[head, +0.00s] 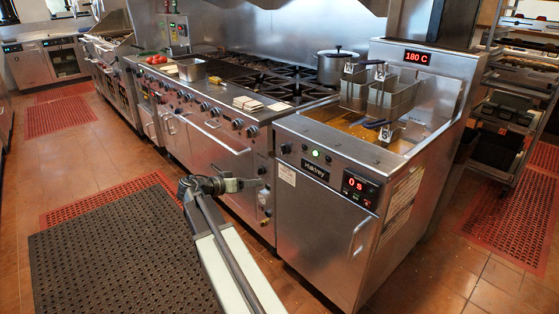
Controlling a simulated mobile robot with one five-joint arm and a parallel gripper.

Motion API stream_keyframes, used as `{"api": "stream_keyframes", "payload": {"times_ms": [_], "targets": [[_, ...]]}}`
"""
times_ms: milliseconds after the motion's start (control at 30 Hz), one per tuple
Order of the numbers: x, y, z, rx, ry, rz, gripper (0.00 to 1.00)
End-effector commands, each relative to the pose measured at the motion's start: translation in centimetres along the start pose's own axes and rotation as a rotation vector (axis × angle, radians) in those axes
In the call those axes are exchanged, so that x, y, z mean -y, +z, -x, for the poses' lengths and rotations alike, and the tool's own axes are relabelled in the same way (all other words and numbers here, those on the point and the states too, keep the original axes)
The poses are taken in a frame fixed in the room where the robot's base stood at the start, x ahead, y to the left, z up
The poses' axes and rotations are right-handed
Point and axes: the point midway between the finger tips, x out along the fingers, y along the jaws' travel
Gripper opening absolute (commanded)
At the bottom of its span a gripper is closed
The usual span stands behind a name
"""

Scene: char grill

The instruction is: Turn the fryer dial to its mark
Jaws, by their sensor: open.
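The fryer (325,230) is a steel cabinet with an oil vat on top, at the right of the range. A dark dial (286,148) sits at the left end of its front panel, near a green light (315,154). The dial's mark is too small to make out. My gripper (240,185) is open, left of the fryer and lower in the picture than the dial. It appears apart from the dial and in front of the range's right end. Its fingers are small and dark here.
The range (215,145) has several knobs along its front. The fryer displays read 180 C (417,57) and 0 s (360,187). A door handle (361,235) sticks out. Floor with mats (110,250) is open at left.

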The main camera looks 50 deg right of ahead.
Motion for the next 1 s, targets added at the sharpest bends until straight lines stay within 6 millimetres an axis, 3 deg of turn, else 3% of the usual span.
{"api": "stream_keyframes", "payload": {"times_ms": [33, 100, 233, 433, 800, 1000], "targets": [[-0.3, -2.2, -2.3, -0.090, 0.054, -0.076, 0.57], [-1.5, -5.3, -3.9, -0.207, 0.103, -0.165, 0.57], [-2.8, -8.3, -4.9, -0.327, 0.139, -0.245, 0.57], [-3.2, -9.0, -5.3, -0.345, 0.142, -0.257, 0.57], [-4.3, -10.9, -11.2, -0.342, 0.144, -0.256, 0.57], [-4.5, -11.2, -12.2, -0.342, 0.143, -0.255, 0.57]]}}
